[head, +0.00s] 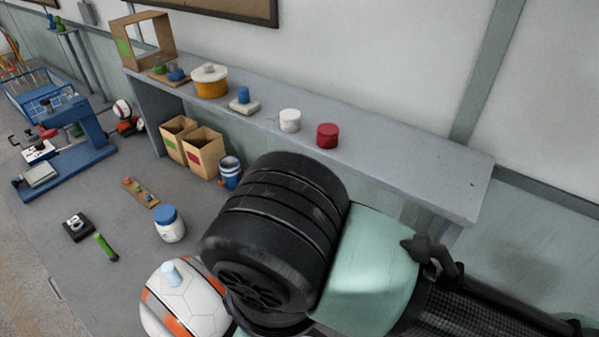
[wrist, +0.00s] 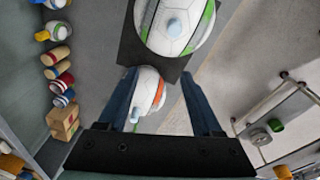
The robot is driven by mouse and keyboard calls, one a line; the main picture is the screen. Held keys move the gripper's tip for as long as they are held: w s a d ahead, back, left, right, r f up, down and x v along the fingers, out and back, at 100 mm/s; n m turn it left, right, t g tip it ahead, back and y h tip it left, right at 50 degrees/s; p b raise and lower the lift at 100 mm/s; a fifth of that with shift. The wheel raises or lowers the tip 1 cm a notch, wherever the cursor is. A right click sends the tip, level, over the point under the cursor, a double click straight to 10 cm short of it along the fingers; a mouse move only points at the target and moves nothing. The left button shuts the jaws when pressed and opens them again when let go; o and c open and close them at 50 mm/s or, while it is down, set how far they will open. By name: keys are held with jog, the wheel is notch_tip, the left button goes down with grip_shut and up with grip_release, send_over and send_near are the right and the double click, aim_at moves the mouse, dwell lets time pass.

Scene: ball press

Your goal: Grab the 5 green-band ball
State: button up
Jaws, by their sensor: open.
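A white ball with a green band and a light blue knob (wrist: 176,24) shows at the top of the wrist view, partly cut off by the frame. It rests on a dark plate (wrist: 130,46). My gripper (wrist: 158,74) is open, its two blue fingers pointing toward that ball with no contact visible. A white ball with an orange band (wrist: 152,92) shows between the fingers in the wrist view; whether it is touched I cannot tell. A ball with an orange band and a knob (head: 172,303) also shows at the bottom of the head view. There I cannot see the green-band ball or my fingers.
A grey shelf (head: 390,170) along the wall carries a yellow pot (head: 210,86), a white cylinder (head: 289,121) and a red one (head: 328,135). Cardboard boxes (head: 205,152) stand below. A blue press (head: 70,140) is at left.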

jog(key=shift+g+h, duration=0.4)
jog(key=shift+g, duration=0.2)
jog(key=f, duration=0.2)
jog(key=s+d+f, duration=0.1)
jog(key=f, duration=0.2)
jog(key=s+d+f, duration=0.1)
jog(key=f, duration=0.2)
jog(key=shift+s+d+f, duration=0.1)
jog(key=shift+s+f, duration=0.05)
jog(key=shift+f, duration=0.05)
jog(key=shift+d+f+p, duration=0.1)
jog(key=shift+f+p, duration=0.35)
jog(key=shift+f, duration=2.25)
grip_shut()
jog(key=shift+r, duration=0.1)
